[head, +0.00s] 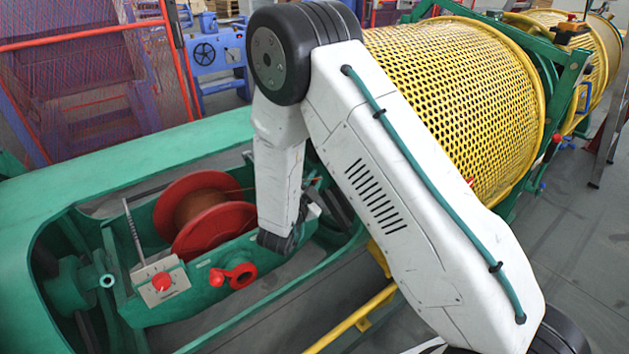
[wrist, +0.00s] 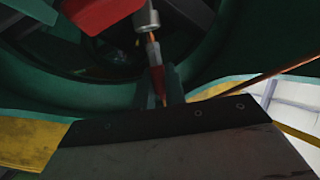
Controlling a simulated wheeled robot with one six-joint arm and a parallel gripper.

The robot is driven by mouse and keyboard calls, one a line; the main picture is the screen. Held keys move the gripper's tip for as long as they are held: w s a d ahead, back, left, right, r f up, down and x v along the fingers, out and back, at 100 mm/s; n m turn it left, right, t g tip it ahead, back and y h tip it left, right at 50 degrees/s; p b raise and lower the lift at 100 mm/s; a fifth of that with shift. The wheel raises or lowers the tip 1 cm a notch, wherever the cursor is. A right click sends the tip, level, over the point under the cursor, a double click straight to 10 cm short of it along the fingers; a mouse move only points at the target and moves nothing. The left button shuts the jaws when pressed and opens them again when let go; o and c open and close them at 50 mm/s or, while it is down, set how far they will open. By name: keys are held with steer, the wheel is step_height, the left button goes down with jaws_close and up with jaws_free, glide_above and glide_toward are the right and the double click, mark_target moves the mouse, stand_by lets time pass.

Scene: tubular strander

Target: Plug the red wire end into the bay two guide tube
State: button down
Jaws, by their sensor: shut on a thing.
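In the wrist view, my gripper (wrist: 160,96) is shut on the red wire end (wrist: 157,77). It has a red sleeve, a grey collar and a thin copper-coloured tip pointing up the picture. A short grey metal tube mouth (wrist: 147,20), which looks like the guide tube, lies just beyond the tip and nearly in line with it. I cannot tell whether the tip is inside the mouth or only close to it, nor which bay this is. In the head view my own arm hides the gripper, the wire end and the tube.
A red part (wrist: 98,12) is close to the left of the tube. A copper-coloured wire (wrist: 265,75) runs at the right. In the head view, a red spool (head: 213,225) sits in the green cradle (head: 185,300), beside a yellow perforated drum (head: 465,95).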

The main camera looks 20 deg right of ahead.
steer(key=shift+w+a+f, duration=0.15)
steer(key=shift+w+f, duration=0.25)
steer(key=shift+w, duration=0.1)
steer(key=c, duration=1.4)
jaws_free()
steer(key=shift+o, duration=0.2)
